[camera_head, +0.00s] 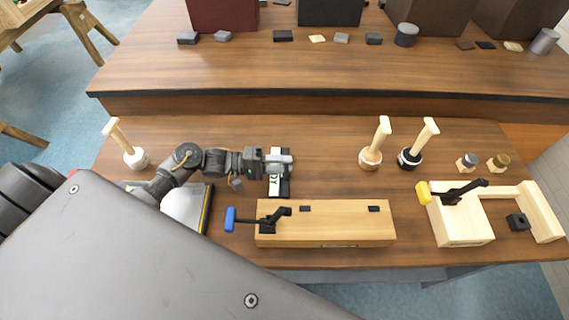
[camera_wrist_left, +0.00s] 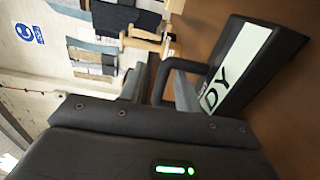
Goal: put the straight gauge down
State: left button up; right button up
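A flat black piece with a white label ending in "DY" (camera_head: 275,185) lies at the middle of the table, behind the wooden block; I take it for the straight gauge. In the left wrist view the black plate with its white label (camera_wrist_left: 232,62) stands out at the right, with a black loop handle on its side. My left gripper (camera_head: 284,160) is at the far end of this piece. In the left wrist view its fingers (camera_wrist_left: 158,90) stand apart, with the handle's leg between them and a seeming gap. Contact is hard to judge. My right gripper is out of view.
A wooden block with a blue-handled clamp (camera_head: 325,222) stands in front. A frame with a yellow-handled clamp (camera_head: 462,225) is at the right. Wooden-handled tools (camera_head: 372,160) stand behind. A grey tray (camera_head: 208,205) lies left under my arm.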

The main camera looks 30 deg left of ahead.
pick_arm(q)
jog(key=b+v, duration=0.2)
jog(key=v, duration=0.7)
jog(key=shift+s+a+f, duration=0.1)
jog(key=shift+s+a, duration=0.05)
jog(key=shift+a, duration=0.25)
jog(key=shift+s+a, duration=0.3)
jog(key=shift+a, duration=0.25)
